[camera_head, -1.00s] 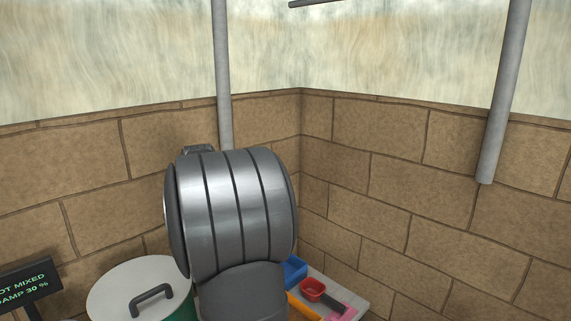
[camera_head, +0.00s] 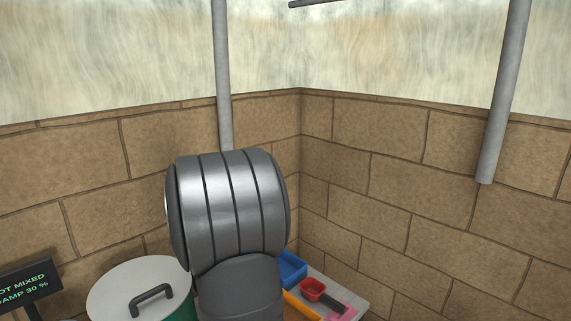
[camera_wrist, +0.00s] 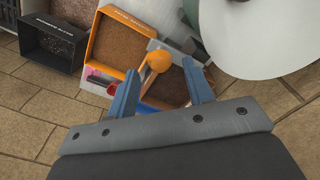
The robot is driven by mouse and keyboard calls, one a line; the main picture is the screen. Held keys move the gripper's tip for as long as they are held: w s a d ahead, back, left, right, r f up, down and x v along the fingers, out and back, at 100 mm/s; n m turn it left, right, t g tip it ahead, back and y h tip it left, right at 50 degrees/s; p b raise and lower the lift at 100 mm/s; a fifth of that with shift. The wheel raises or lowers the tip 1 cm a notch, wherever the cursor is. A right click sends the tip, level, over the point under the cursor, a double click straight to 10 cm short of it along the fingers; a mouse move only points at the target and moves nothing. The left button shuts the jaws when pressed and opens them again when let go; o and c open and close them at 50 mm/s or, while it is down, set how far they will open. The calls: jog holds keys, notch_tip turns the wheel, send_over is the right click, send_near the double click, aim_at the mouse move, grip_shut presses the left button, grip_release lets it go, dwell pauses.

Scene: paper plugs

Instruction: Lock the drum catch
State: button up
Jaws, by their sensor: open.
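The drum's pale lid (camera_head: 110,288) with a black handle (camera_head: 152,296) shows at the lower left of the head view, over a green body. In the wrist view the lid (camera_wrist: 262,40) fills the upper right, with a bit of green drum beside it. An orange ball knob (camera_wrist: 160,60), apparently the catch lever's, and a grey plate (camera_wrist: 182,57) show near the drum's edge. My gripper (camera_wrist: 160,69) is open, its blue fingers either side of the knob in the picture. I cannot tell the depth between them or any contact.
An orange tray (camera_wrist: 97,37) of brown material, a black bin (camera_wrist: 26,41) and a red scoop (camera_wrist: 105,84) lie beyond my fingers. In the head view, a blue tray (camera_head: 293,269) sits right of my arm, and a sign (camera_head: 30,285) stands left. Block walls close the corner.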

jog(key=shift+f, duration=1.95)
jog(key=c, duration=0.6)
jog(key=shift+o, duration=0.2)
